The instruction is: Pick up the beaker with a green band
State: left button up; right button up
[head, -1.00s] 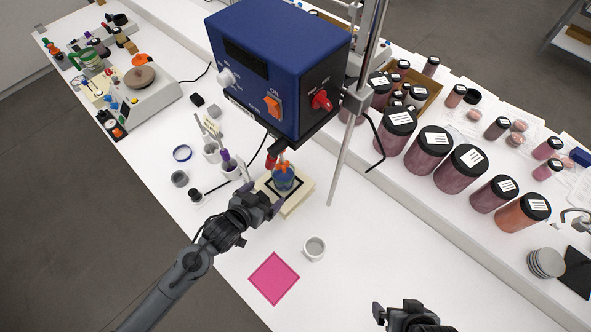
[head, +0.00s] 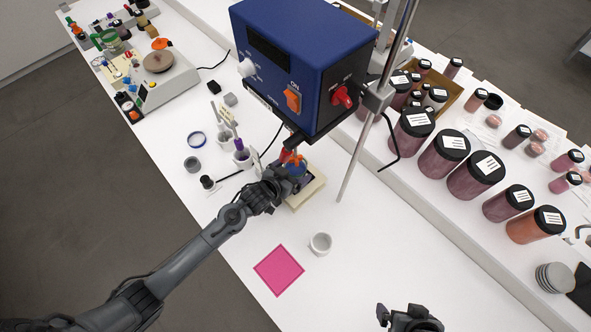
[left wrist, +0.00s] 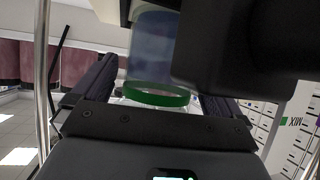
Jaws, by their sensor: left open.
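The beaker with a green band (left wrist: 157,95) stands between the two fingers of my left gripper in the left wrist view, with bluish contents above the band. In the head view only the blue upper part of the beaker (head: 296,167) shows, below the blue overhead stirrer (head: 300,65); my gripper hides its band. My left gripper (head: 287,178) is open, its fingers on either side of the beaker. I cannot tell whether they touch it. My right gripper (head: 402,314) is at the bottom edge, partly cut off, away from the beaker.
The beaker stands over a pale base plate (head: 309,193), beside a metal stand rod (head: 356,160). A white cup (head: 320,244) and a pink square (head: 279,270) are nearer. Several dark-lidded jars (head: 475,176) line the right. White bench is clear between cup and jars.

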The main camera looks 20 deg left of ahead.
pick_arm(q)
jog(key=shift+x, duration=0.95)
jog(key=shift+c, duration=0.3)
jog(key=c, duration=1)
jog(key=shift+c, duration=0.4)
jog(key=shift+r, duration=0.15)
